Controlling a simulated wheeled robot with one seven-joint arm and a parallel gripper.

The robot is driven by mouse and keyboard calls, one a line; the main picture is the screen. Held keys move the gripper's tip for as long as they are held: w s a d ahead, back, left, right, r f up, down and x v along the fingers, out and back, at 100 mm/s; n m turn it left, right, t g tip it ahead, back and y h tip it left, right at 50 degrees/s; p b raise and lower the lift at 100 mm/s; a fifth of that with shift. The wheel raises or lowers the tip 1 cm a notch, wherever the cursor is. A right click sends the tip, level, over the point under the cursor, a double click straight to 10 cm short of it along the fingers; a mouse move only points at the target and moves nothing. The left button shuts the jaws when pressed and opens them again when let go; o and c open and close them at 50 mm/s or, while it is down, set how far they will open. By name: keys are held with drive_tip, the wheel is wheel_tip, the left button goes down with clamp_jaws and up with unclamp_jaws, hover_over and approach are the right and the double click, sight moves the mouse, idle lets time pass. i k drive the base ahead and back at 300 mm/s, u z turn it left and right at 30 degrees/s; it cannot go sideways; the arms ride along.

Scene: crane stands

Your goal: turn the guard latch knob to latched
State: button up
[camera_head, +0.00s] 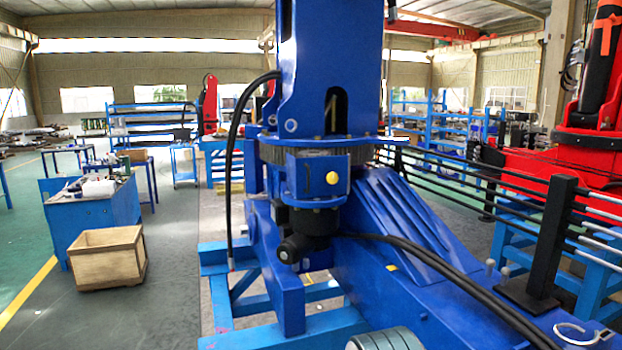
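A small round yellow knob (332,177) sits on the front of the blue housing (303,178) below the crane's slewing ring. It is the only knob-like part I can make out, and I cannot tell for sure that it is the guard latch knob. No pointer or marking is readable, so its turn position is unclear. My gripper is not in view, and nothing touches the knob.
The blue crane column (330,70) rises above the housing. A dark motor (305,235) and black hoses (440,270) are below it. A black post (552,237) with rails stands right.

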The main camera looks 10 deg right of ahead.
sight(332, 178)
drive_tip(key=u, duration=0.6)
drive_tip(key=i, duration=1.15)
drive_tip(key=z, duration=0.3)
